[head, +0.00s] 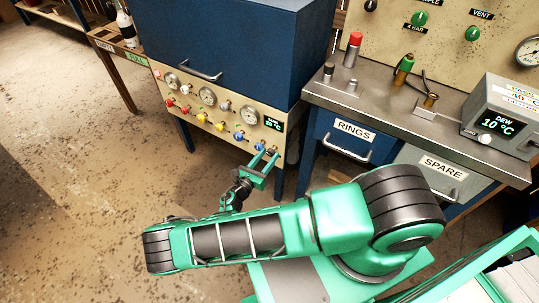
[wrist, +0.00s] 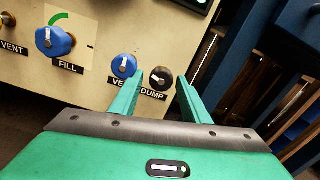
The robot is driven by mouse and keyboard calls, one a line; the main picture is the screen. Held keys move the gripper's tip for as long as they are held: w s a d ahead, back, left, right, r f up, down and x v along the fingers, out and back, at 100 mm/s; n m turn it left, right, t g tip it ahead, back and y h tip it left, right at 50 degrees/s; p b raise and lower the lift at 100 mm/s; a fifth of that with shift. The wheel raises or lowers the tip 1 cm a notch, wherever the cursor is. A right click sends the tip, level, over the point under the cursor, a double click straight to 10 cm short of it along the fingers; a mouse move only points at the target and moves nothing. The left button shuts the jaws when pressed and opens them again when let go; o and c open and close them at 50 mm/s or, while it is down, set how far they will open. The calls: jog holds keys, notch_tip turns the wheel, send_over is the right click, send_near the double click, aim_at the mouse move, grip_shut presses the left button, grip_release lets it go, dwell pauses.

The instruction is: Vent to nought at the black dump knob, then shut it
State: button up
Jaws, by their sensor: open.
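The black dump knob (wrist: 160,78) is on the cream panel, above its DUMP label (wrist: 152,95) in the wrist view. Its pale pointer line looks nearly level. My gripper (wrist: 161,84) is open, with one green finger on each side of the knob as seen by the wrist camera. I cannot tell whether the fingers touch it. In the head view my gripper (head: 263,162) is at the lower right corner of the panel (head: 190,104).
A blue vent knob (wrist: 123,66) is close beside my left finger. A blue FILL knob (wrist: 54,41) is farther left. A lit display (head: 272,123) is above the dump knob. A bench (head: 400,115) with drawers stands to the right. Floor is clear at left.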

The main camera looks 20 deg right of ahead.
jog(key=v, duration=0.6)
dwell(0.4)
